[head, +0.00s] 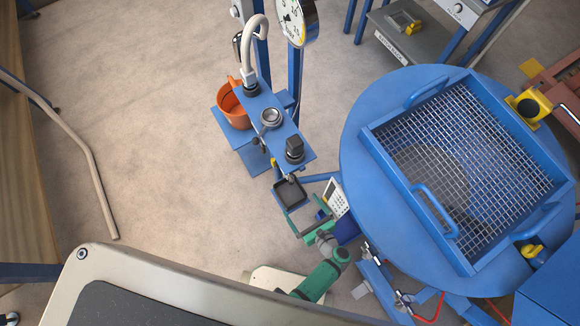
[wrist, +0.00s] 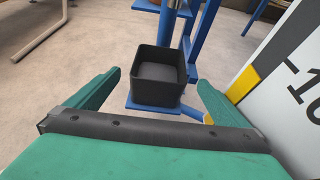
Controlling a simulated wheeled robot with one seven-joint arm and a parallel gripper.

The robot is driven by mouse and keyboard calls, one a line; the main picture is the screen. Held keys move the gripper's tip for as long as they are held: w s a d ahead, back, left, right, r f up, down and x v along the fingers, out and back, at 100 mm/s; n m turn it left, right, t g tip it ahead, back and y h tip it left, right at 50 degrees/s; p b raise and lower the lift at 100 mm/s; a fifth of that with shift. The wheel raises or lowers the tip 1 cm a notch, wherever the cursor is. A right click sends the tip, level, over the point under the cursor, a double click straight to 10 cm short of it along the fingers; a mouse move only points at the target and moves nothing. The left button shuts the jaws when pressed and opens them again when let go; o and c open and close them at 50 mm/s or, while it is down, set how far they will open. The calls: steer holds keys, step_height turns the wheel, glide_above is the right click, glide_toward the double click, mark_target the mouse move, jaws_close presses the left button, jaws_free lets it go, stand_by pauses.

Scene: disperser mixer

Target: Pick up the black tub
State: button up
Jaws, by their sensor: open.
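The black tub (wrist: 157,92) is a small open square container. It stands upright and looks empty on a small blue shelf (wrist: 140,107). In the head view the tub (head: 290,193) sits below the blue bracket, just beyond my gripper (head: 308,221). In the wrist view my green gripper (wrist: 158,92) is open, with one finger to the left and one to the right of the tub's near side. The fingers look apart from the tub, and nothing is between them except the view of it.
A blue bracket (head: 268,113) with fittings overhangs the tub. An orange pot (head: 234,106) stands behind it. Bare floor (head: 150,150) lies left.

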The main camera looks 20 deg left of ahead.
mark_target(290, 184)
steer(key=x, duration=0.4)
steer(key=shift+w+a, duration=0.2)
steer(key=shift+w, duration=0.15)
steer(key=shift+x, duration=2.9)
steer(key=shift+s+a, duration=0.15)
steer(key=c, duration=1.5)
steer(key=shift+o, duration=0.2)
steer(key=shift+r, duration=0.1)
steer(key=shift+r, duration=4.95)
